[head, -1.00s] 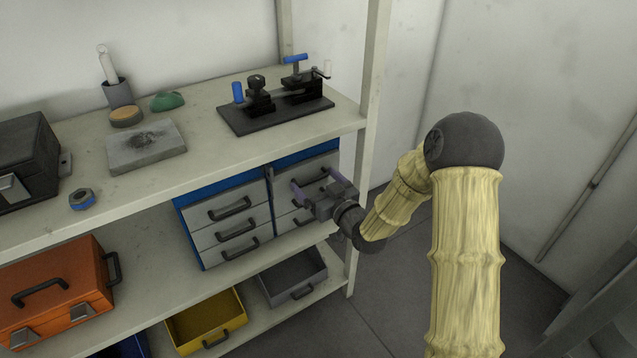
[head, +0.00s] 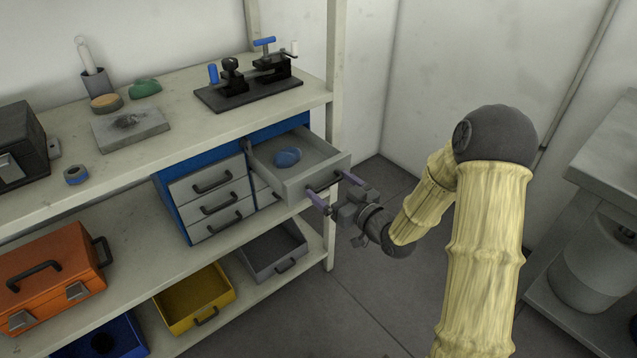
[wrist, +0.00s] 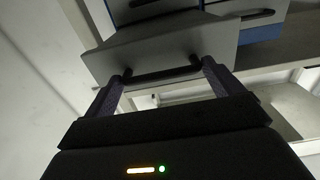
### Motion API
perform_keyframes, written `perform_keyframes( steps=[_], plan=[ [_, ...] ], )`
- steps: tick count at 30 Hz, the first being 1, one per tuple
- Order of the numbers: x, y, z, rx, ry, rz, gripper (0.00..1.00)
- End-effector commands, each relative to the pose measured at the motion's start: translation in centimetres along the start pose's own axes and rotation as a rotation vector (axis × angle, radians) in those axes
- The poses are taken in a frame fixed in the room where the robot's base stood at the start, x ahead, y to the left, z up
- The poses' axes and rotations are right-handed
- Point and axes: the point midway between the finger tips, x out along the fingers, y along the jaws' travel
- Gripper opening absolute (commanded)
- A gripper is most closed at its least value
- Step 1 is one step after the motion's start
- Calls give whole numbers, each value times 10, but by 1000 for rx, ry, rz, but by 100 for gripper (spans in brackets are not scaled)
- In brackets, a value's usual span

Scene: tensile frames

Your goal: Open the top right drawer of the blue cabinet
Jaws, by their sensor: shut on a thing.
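The blue cabinet (head: 172,203) stands on the middle shelf, with grey drawers in two columns. Its top right drawer (head: 311,180) is pulled well out, and a blue object (head: 288,158) lies inside it. My gripper (head: 333,192) is at the drawer's front, its purple fingers shut on the dark handle (head: 322,181). The left column's drawers are shut. The lower right drawers are mostly hidden under the open one.
A shelf post (head: 334,130) stands close behind my gripper. Grey (head: 262,267) and yellow (head: 172,311) bins sit below the cabinet, and an orange toolbox (head: 62,285) is at the left. A clamp fixture (head: 245,95) is on the top shelf.

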Motion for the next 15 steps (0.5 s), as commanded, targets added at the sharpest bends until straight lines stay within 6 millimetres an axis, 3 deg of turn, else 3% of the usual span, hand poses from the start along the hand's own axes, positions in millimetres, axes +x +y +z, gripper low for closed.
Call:
perform_keyframes(
  steps=[6, 15],
  plan=[
    [-16, 6, 0, 0, 0, 0, 51],
    [-18, 6, 0, 0, 1, -1, 51]
  ],
)
